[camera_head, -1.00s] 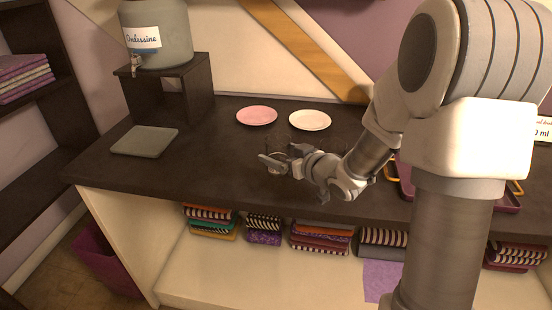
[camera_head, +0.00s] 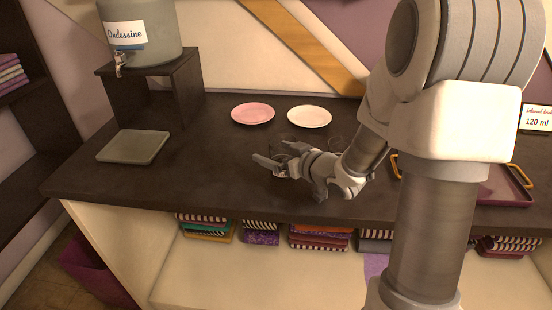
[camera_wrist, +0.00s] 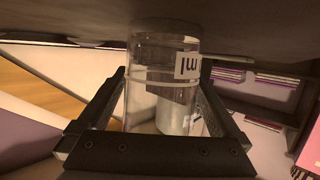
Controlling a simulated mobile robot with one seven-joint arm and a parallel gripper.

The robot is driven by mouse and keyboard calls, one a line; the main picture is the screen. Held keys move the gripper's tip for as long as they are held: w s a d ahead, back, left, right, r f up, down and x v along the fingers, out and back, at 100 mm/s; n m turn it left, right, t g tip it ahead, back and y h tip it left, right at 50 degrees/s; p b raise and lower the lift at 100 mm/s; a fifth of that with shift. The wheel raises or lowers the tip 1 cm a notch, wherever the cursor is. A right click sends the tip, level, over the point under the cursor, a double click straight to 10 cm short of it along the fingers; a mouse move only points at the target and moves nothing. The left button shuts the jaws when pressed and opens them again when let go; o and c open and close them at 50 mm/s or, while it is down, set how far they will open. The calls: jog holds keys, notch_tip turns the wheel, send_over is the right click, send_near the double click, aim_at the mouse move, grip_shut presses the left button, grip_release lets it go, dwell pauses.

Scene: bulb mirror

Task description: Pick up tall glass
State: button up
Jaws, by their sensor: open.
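A clear tall glass (camera_wrist: 150,85) with a white label stands between the two dark fingers of my gripper (camera_wrist: 160,78) in the wrist view, where the picture is upside down. The fingers are apart, one on each side of the glass; I cannot tell whether either touches it. In the head view my gripper (camera_head: 272,154) is low over the dark counter, in front of the plates. The glass is not clear there; only faint thin outlines show near the gripper.
A pink plate (camera_head: 253,113) and a white plate (camera_head: 309,116) lie behind my gripper. A grey square tray (camera_head: 133,146) lies left, near a dispenser (camera_head: 142,38) on a dark stand (camera_head: 152,92). A purple tray (camera_head: 503,188) with yellow handles is at the right. The counter's left-middle is clear.

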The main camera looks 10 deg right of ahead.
jog(key=shift+w+a, duration=0.1)
jog(key=shift+w, duration=0.05)
jog(key=c, duration=1.5)
jog(key=shift+o, duration=0.2)
jog(key=shift+r+p, duration=1.8)
jog(key=shift+r, duration=3.15)
